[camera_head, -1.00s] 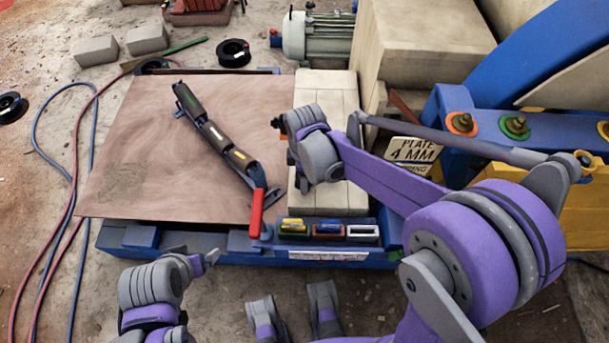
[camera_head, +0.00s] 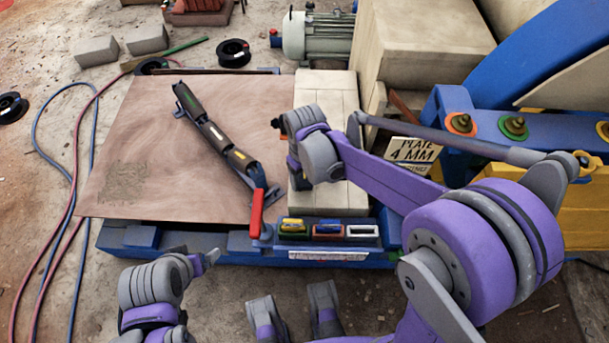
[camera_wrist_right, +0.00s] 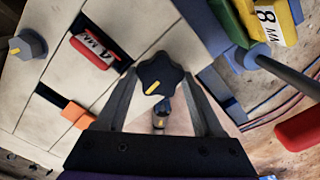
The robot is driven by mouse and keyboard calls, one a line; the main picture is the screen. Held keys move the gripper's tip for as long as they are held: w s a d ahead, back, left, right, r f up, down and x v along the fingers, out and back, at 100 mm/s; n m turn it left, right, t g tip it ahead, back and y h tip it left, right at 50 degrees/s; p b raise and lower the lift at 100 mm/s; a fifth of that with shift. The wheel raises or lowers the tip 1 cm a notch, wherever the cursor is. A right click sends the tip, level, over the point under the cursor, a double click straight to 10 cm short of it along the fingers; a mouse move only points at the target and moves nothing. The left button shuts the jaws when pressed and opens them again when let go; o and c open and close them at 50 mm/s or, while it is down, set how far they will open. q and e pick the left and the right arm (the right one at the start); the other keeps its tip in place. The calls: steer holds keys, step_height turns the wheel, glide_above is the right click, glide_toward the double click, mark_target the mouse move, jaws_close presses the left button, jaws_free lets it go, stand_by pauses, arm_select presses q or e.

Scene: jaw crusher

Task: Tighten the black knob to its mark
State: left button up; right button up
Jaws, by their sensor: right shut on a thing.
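In the right wrist view the black star-shaped knob (camera_wrist_right: 160,68) sits in the middle, with a yellow line on its face pointing down-left. My right gripper (camera_wrist_right: 161,82) has one finger on each side of the knob and is shut on it. In the head view the right hand is beside the pale block stack (camera_head: 325,90), and the knob is mostly hidden or too small to make out. I cannot pick out a target mark. My left gripper (camera_head: 211,258) is low at the left, away from the knob; its jaw opening is unclear.
A grey knob (camera_wrist_right: 27,46) and a red 4 MM plate (camera_wrist_right: 95,50) are near the black knob. A long dark lever tool (camera_head: 215,135) with a red handle (camera_head: 257,214) lies on the brown sheet (camera_head: 130,150). Coloured plates (camera_head: 328,230) stand along the front edge.

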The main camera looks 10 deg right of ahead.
mark_target(305, 179)
steer(key=m, duration=0.7)
stand_by(0.6)
steer(key=o, duration=1.4)
steer(key=shift+r, duration=0.1)
step_height(305, 179, up, 11)
steer(key=shift+f+p, duration=0.15)
steer(key=shift+p, duration=0.85)
